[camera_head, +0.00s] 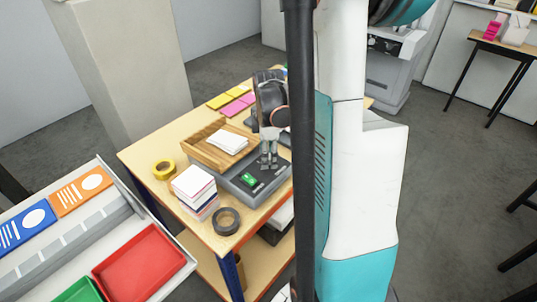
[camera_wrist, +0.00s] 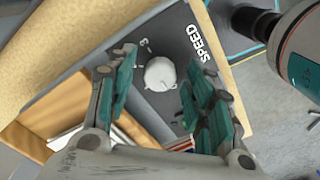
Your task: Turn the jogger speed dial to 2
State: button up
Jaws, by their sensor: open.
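The jogger speed dial is a round white knob (camera_wrist: 160,74) on a dark panel marked SPEED in the wrist view. A digit that looks like 3 is printed beside it; other marks are hidden or too small to read. My gripper (camera_wrist: 155,90) is open, with one teal-padded finger on each side of the knob and visible gaps to both. The grey jogger (camera_head: 228,184) stands on the wooden table in the head view, with a green switch (camera_head: 249,180) on its front panel. My gripper (camera_head: 268,160) points down over that panel there; the knob is hidden.
A wooden tray with white paper (camera_head: 229,142) sits on the jogger. A paper stack (camera_head: 195,187), yellow tape (camera_head: 164,169) and dark tape (camera_head: 226,221) lie on the table (camera_head: 145,155). A cart with a red tray (camera_head: 140,265) stands at left. My arm hides the table's right side.

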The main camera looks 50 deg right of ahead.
jog(key=c, duration=1.1)
